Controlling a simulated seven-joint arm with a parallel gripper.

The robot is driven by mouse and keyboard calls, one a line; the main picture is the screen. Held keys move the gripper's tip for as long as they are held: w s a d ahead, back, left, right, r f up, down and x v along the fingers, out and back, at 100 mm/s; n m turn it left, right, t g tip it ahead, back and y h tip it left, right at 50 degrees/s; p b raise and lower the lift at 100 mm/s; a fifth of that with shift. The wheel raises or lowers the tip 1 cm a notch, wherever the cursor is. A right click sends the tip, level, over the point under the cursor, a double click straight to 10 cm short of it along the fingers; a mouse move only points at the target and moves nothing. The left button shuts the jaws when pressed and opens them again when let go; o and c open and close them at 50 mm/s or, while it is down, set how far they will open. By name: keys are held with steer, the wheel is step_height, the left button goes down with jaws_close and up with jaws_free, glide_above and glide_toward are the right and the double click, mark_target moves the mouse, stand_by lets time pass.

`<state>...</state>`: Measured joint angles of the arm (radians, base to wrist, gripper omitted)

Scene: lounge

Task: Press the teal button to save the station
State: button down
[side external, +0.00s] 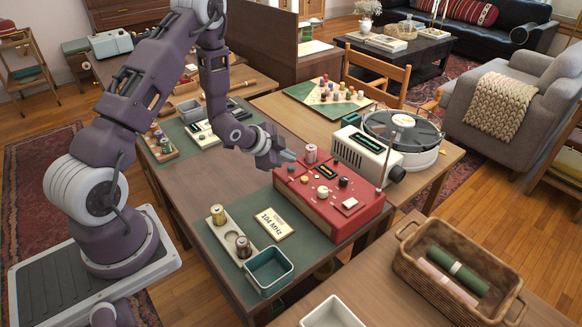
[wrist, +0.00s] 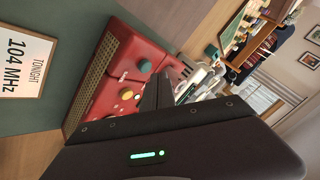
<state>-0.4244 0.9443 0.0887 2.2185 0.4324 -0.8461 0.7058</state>
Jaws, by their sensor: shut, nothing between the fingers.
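The red radio box (side external: 335,208) stands on the table's green mat, with several knobs and buttons on its top. A round teal button (wrist: 145,66) is on the red box in the wrist view, beside a yellow button (wrist: 126,93). In the side view a small teal spot near the box's far left corner (side external: 291,168) looks like the same button. My gripper (side external: 290,157) is shut and empty, its tips just above that corner. In the wrist view my closed fingers (wrist: 158,90) show to the right of the teal button, apparently apart from it.
A pinkish cylinder (side external: 311,153) stands at the box's back edge. A cream device (side external: 366,150) and a reel player (side external: 402,135) sit behind. A 104 MHz card (side external: 272,223), a cream tray with spools (side external: 230,238) and a teal bin (side external: 268,270) lie in front.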

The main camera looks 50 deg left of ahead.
mark_target(288, 171)
steer(key=shift+f, duration=0.1)
stand_by(0.7)
steer(key=shift+f, duration=0.3)
steer(key=shift+f, duration=0.4)
stand_by(0.6)
steer(key=shift+r, duration=0.8)
steer(key=shift+r, duration=2.55)
